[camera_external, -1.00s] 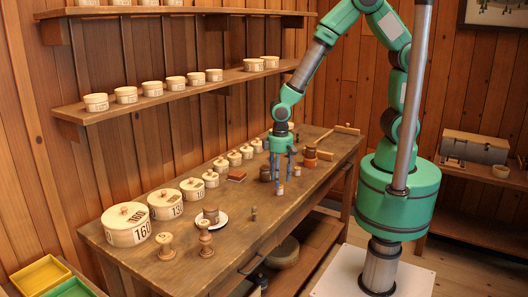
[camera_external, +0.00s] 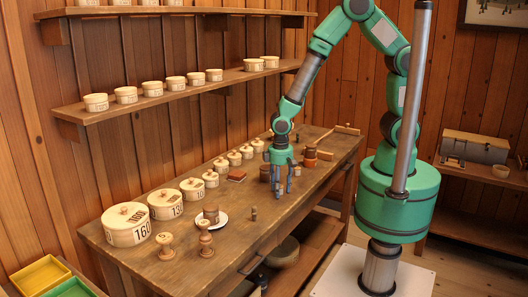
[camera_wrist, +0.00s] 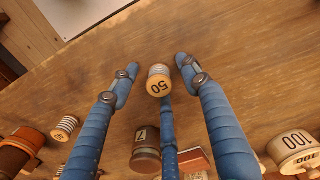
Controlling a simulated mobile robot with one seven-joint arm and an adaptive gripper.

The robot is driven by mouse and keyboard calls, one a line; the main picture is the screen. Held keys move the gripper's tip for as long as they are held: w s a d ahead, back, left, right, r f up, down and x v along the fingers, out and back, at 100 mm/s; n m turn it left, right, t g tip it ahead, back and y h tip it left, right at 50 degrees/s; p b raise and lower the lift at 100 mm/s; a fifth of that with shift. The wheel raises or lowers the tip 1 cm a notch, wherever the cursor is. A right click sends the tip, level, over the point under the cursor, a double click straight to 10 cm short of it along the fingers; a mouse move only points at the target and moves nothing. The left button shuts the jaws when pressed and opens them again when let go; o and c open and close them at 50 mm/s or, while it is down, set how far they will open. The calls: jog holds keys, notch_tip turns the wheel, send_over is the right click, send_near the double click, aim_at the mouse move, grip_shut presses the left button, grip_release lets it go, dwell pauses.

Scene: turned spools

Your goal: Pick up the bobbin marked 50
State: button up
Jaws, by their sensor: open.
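The bobbin marked 50 (camera_wrist: 159,82) is a small pale wooden spool with a dark "50" on its face. In the wrist view it lies between the fingertips of my gripper (camera_wrist: 157,70), with visible gaps to the two side fingers. The third blue finger comes up just below it, and I cannot tell whether it touches. My gripper (camera_external: 282,188) is open, low over the front part of the workbench in the external view. There the fingers largely hide the bobbin.
Larger numbered boxes (camera_external: 127,225) stand further left. Bare wood surrounds the bobbin's far side.

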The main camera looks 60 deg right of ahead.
jog(key=c, duration=0.9)
jog(key=shift+r, duration=0.15)
jog(key=shift+c, duration=0.2)
jog(key=shift+r, duration=0.55)
notch_tip(320, 180, up, 2)
jog(key=shift+r+p, duration=0.15)
jog(key=shift+p, duration=0.4)
jog(key=s+d+p, duration=0.1)
jog(key=s+d, duration=0.3)
jog(key=s, duration=0.2)
jog(key=s+d+r, duration=0.1)
jog(key=s+d, duration=0.3)
jog(key=s, duration=0.3)
jog(key=shift+s+d+r+p, duration=0.15)
jog(key=shift+s+d+p, duration=0.15)
jog(key=shift+p, duration=0.05)
